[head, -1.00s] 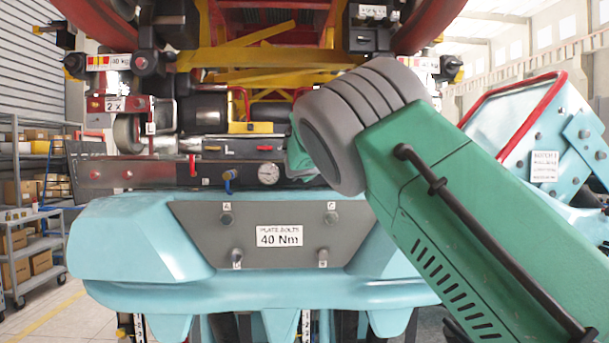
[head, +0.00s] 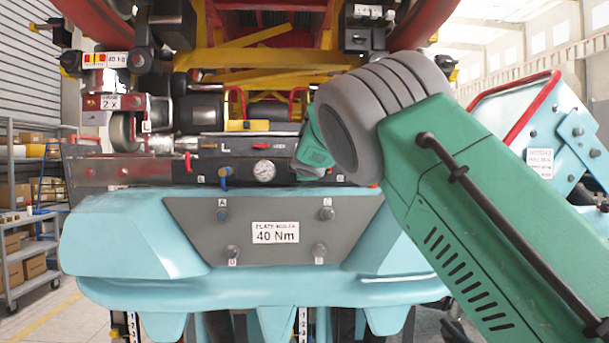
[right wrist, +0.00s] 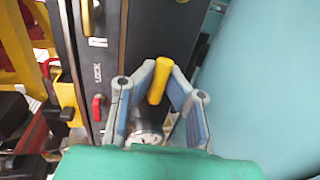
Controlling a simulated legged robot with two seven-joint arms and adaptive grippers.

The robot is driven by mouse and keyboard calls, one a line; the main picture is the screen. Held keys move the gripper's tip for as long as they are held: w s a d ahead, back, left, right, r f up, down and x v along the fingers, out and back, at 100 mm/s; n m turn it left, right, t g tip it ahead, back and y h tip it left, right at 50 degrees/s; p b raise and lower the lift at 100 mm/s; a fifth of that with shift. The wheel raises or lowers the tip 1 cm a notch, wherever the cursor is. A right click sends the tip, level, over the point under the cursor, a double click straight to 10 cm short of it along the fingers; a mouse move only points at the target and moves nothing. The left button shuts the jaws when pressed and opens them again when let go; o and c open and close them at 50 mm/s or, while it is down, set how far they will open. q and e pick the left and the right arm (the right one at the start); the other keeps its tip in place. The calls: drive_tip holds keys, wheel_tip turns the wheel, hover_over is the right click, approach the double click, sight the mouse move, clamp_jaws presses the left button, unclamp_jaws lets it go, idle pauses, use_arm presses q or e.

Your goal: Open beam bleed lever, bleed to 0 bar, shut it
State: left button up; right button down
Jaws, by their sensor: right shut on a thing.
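My right gripper (right wrist: 155,70) is shut on a yellow lever (right wrist: 158,84), which stands between its two blue-grey fingers in the right wrist view. In the head view my green right hand (head: 313,152) is at the dark beam panel (head: 207,174), right of the round white-faced gauge (head: 264,170). My wrist hides its fingers there. The needle reading is too small to tell. A blue lever (head: 225,172) and a red lever (head: 188,161) are on the panel left of the gauge. My left gripper is not in view.
The light-blue coaster body (head: 130,232) with a grey bolt plate (head: 190,212) is below the panel. A light-blue frame with a red rail (head: 515,110) stands at right. A shelf cart (head: 25,225) is at far left. A small red handle (right wrist: 97,107) is left of my fingers.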

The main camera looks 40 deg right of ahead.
drive_tip(key=shift+a+f, duration=0.1)
drive_tip(key=shift+f, duration=0.4)
drive_tip(key=c, duration=1.6)
unclamp_jaws()
drive_tip(key=shift+a+r, duration=0.1)
drive_tip(key=shift+r, duration=0.1)
drive_tip(key=shift+r, duration=0.15)
drive_tip(key=v, duration=1.1)
drive_tip(key=shift+s+a, duration=0.3)
drive_tip(key=shift+a, duration=0.05)
drive_tip(key=shift+d, duration=0.25)
drive_tip(key=shift+a, duration=0.15)
